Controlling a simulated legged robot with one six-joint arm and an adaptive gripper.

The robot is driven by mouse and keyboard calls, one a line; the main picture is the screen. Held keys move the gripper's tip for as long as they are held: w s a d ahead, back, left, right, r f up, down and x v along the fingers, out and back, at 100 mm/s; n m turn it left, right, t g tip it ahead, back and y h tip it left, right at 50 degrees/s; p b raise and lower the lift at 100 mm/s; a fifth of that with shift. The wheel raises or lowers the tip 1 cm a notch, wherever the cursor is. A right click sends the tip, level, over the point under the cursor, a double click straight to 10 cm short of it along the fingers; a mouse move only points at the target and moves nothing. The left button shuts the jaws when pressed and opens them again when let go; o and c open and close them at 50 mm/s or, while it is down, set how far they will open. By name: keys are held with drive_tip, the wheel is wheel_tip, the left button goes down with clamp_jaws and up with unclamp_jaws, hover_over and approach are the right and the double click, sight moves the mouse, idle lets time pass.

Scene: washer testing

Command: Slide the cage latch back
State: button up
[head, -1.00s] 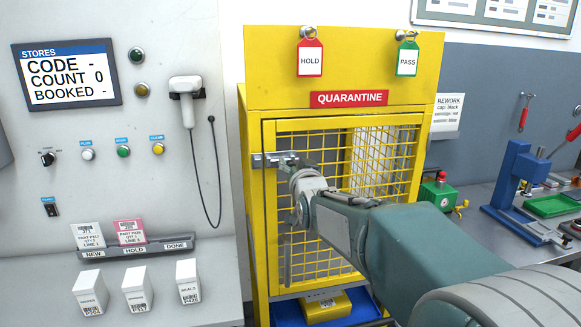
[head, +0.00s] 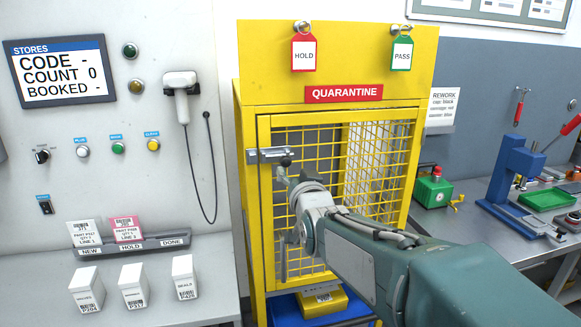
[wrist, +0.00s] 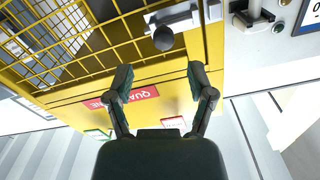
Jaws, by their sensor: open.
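The yellow quarantine cage (head: 335,80) stands in the middle of the head view, with its mesh door (head: 385,165) closed. The grey cage latch (head: 266,156) sits at the door's upper left edge, with a dark round knob (head: 286,161) at its right end. In the wrist view the latch (wrist: 183,18) is at the top, its knob (wrist: 163,38) facing me. My gripper (wrist: 160,80) is open and empty, its two fingers apart below the knob in that view and not closed on it. In the head view my arm hides most of the gripper.
A red HOLD tag (head: 303,54) and a green PASS tag (head: 401,54) hang above the cage door. A stores panel with a scanner (head: 181,90) stands left. A workbench (head: 470,225) with a blue press (head: 508,180) stands right.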

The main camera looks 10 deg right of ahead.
drive_tip(key=s, duration=0.4)
drive_tip(key=shift+s+a, duration=0.2)
drive_tip(key=shift+s, duration=0.1)
drive_tip(key=s+f+n+g, duration=0.1)
drive_tip(key=s+f+g, duration=0.5)
drive_tip(key=s, duration=0.6)
drive_tip(key=s+f+n+g, duration=0.2)
drive_tip(key=s+f+g, duration=0.4)
drive_tip(key=s+f, duration=0.3)
drive_tip(key=s, duration=0.3)
drive_tip(key=shift+s+d+f, duration=0.15)
drive_tip(key=shift+s+f, duration=0.05)
drive_tip(key=shift+s, duration=0.2)
